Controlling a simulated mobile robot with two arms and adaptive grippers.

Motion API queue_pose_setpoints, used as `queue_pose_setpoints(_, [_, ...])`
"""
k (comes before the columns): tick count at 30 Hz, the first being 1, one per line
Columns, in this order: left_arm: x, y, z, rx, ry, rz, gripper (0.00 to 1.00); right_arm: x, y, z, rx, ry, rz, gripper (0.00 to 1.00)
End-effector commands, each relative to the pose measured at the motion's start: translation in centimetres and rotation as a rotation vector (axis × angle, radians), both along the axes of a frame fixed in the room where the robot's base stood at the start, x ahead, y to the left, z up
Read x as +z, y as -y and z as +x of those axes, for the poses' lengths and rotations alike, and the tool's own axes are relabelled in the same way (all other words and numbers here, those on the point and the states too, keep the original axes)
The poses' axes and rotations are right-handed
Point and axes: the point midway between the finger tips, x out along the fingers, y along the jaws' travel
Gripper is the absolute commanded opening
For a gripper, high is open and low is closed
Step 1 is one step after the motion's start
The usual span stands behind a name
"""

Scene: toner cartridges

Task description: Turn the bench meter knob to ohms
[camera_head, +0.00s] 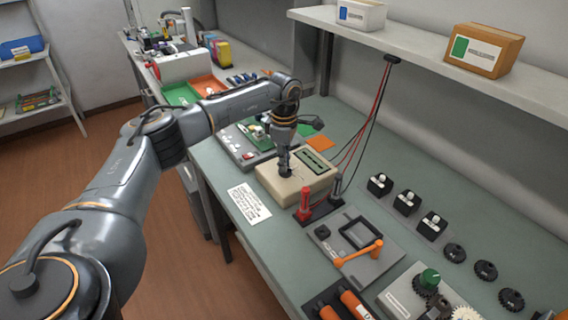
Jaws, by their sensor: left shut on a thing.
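The bench meter (322,183) is a beige box with a dark green display (314,161), standing on the grey-green bench in the middle of the view. My left gripper (284,170) points down onto the meter's top face, left of the display. It is shut on the meter knob, which its fingers hide almost entirely. The knob's pointer and the markings around it cannot be made out. My right gripper is not in view.
A printed card (248,203) lies left of the meter. Red and black probes (305,205) stand close in front, with cables hanging from the shelf (420,48). A grey fixture with an orange handle (358,254) is nearer. Black knobs sit at right.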

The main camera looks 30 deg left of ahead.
Motion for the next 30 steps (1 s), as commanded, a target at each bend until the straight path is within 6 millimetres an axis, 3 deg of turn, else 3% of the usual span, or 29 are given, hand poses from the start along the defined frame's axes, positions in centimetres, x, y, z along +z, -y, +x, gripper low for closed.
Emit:
queue_pose_setpoints(9, [0.08, -0.02, 0.13, -0.115, 0.003, -0.001, 0.0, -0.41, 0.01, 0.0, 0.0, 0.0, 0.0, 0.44])
queue_pose_setpoints(25, [0.13, -0.01, 0.15, -0.138, 0.004, 0.0, 0.0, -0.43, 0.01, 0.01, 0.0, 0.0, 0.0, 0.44])
queue_pose_setpoints(27, [0.14, -0.01, 0.15, -0.137, 0.004, 0.0, 0.21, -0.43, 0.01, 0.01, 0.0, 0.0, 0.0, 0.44])
queue_pose_setpoints(29, [0.12, -0.02, 0.14, -0.137, 0.003, 0.0, 0.32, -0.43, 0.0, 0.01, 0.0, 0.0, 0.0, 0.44])
queue_pose_setpoints(30, [0.11, -0.01, 0.13, -0.137, 0.003, 0.0, 0.32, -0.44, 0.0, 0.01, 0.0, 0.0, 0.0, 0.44])
